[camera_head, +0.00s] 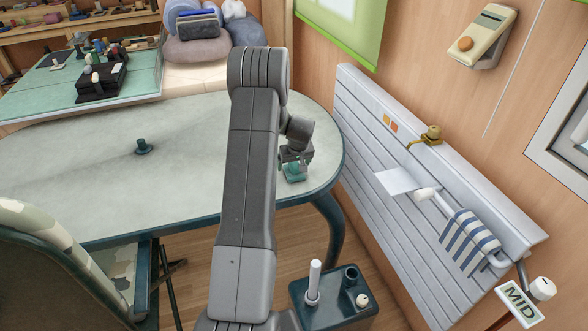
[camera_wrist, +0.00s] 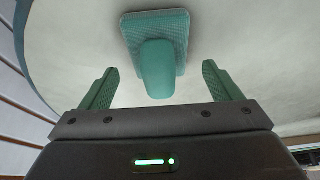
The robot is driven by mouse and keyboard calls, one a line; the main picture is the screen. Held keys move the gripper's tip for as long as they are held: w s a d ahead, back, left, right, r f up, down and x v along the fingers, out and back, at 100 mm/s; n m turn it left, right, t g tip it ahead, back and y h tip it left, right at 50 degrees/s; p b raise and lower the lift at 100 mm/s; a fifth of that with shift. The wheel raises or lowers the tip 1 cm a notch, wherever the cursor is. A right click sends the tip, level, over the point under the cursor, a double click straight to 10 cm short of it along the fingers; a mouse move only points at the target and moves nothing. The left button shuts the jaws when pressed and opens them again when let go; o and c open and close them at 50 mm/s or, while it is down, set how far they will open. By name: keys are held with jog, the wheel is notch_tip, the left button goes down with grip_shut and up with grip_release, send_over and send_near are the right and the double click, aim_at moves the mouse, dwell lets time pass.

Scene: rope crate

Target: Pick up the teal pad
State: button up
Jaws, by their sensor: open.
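The teal pad (camera_wrist: 155,30) shows in the wrist view as a flat rectangular base with a rounded handle-like block rising from it. It lies on the pale oval table (camera_head: 80,180), near its right end. In the head view the pad (camera_head: 293,178) is small and partly hidden below my gripper (camera_head: 295,165). In the wrist view my gripper (camera_wrist: 165,85) is open, with one teal finger to each side of the pad's raised block. Gaps show between the block and both fingers. I cannot tell how far the fingertips are above the table.
A small dark teal peg-like object (camera_head: 143,147) stands left of centre on the table. A chair (camera_head: 60,260) is at the front left. A white slatted panel (camera_head: 390,170) with a striped towel (camera_head: 470,243) is on the right wall. The tabletop around the pad is clear.

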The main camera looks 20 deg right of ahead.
jog(key=shift+x, duration=0.85)
jog(key=shift+r, duration=0.1)
jog(key=c, duration=1.1)
notch_tip(320, 180, up, 10)
jog(key=shift+b, duration=0.5)
